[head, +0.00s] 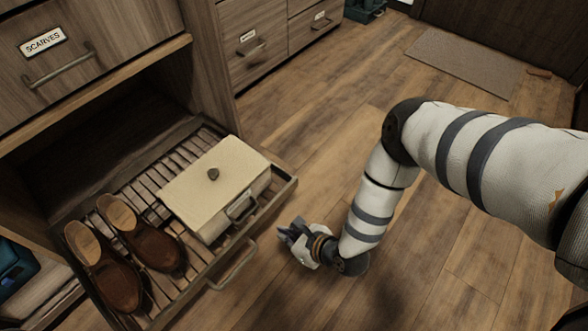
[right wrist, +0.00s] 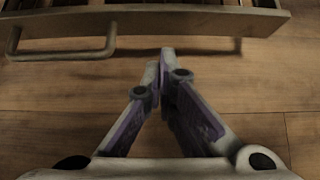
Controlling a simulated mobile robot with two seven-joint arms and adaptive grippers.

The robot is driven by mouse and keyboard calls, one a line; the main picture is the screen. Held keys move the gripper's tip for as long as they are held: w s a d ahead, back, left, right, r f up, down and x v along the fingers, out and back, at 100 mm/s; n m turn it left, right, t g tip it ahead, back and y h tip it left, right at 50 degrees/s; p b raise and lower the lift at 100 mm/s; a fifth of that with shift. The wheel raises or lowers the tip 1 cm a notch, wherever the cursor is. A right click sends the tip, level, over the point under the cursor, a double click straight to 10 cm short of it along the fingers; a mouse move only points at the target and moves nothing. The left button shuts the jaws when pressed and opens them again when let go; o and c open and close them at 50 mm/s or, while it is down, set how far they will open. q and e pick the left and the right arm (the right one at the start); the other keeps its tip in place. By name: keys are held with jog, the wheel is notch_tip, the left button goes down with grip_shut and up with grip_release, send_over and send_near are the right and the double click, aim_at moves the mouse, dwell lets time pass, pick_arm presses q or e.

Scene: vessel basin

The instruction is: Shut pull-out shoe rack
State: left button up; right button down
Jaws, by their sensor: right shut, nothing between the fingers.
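The pull-out shoe rack (head: 196,296) is a slatted wooden tray, drawn out of the cabinet below the scarves drawer. A pair of brown shoes (head: 121,285) and a cream box (head: 196,184) with a dark knob rest on it. A metal bar handle (head: 236,268) is on its front. My right gripper (head: 284,232) is just in front of the rack's front, near its right end, apart from it. In the right wrist view its fingers (right wrist: 164,62) are shut and empty, pointing at the rack front (right wrist: 190,22), with the handle (right wrist: 62,52) to the left. My left gripper is not in view.
The scarves drawer (head: 62,62) above is shut. Another set of drawers (head: 262,50) stands at the back, with a mat (head: 463,62) on the floor to its right. The wooden floor (head: 330,150) between the rack and my right arm is clear. A teal item (head: 14,268) lies at the left edge.

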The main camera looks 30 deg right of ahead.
aim_at(261, 222)
jog(key=shift+w+a+f+b, duration=0.2)
jog(key=shift+w+a, duration=0.1)
jog(key=shift+w, duration=0.55)
jog(key=shift+w+a+f+b, duration=0.15)
jog(key=shift+w+a+f, duration=0.15)
jog(key=shift+w, duration=0.55)
jog(key=shift+w+a+f+b, duration=0.2)
jog(key=shift+w+a, duration=0.1)
jog(key=shift+w, duration=0.55)
